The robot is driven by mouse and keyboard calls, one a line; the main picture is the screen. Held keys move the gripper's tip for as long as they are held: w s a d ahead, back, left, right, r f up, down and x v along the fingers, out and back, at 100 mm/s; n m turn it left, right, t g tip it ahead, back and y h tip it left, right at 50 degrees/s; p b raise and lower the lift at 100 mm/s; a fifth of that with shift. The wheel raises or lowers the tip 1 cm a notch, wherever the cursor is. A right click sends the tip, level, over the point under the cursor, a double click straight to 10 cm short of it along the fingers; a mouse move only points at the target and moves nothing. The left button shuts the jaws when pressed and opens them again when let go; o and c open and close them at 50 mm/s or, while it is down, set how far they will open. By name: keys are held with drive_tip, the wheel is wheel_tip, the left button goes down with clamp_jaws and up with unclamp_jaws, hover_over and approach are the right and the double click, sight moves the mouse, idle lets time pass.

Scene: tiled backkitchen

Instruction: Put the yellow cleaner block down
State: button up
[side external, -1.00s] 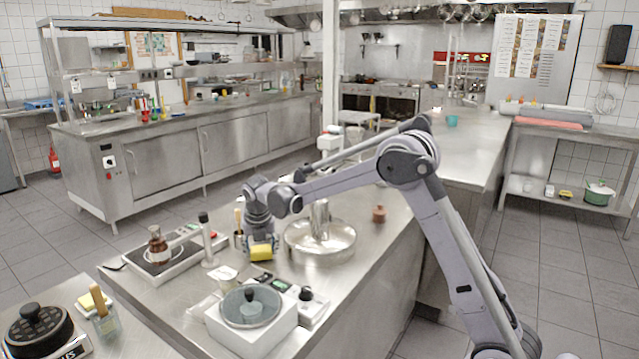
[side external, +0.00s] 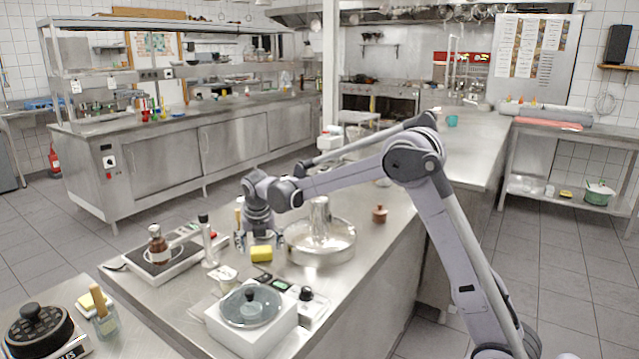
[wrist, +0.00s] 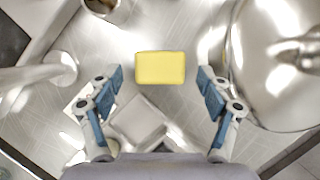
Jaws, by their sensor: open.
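The yellow cleaner block (side external: 261,254) rests on the steel counter in the side external view, left of the round steel pan. In the wrist view the yellow block (wrist: 160,67) lies flat, beyond and between the fingertips, touching neither. My gripper (side external: 258,238) is just above the block in the side external view. In the wrist view my gripper (wrist: 160,84) is open, with its blue-padded fingers wide apart and nothing between them.
The round steel pan (side external: 320,246) stands close on the right. A scale with a brown bottle (side external: 158,246) is on the left. A white device with a round lid (side external: 251,306) stands in front. A small brown pot (side external: 380,214) sits behind the pan.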

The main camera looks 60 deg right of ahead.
drive_tip(key=v, duration=1)
drive_tip(key=s+a+r+m+t+y, duration=0.1)
drive_tip(key=s+a+m, duration=0.2)
drive_tip(key=s+m, duration=0.3)
drive_tip(key=s+a+r+m+t, duration=0.1)
drive_tip(key=s+a+r+m, duration=0.15)
drive_tip(key=s+m, duration=0.4)
drive_tip(key=s+a+f+m+t+y, duration=0.1)
drive_tip(key=s+a+f+m, duration=0.1)
drive_tip(key=s+m, duration=0.5)
drive_tip(key=s+a+f+m+t+y, duration=0.1)
drive_tip(key=s+a+f+m, duration=0.2)
drive_tip(key=s+f+m, duration=0.2)
drive_tip(key=shift+s+m, duration=0.9)
drive_tip(key=shift+m, duration=0.35)
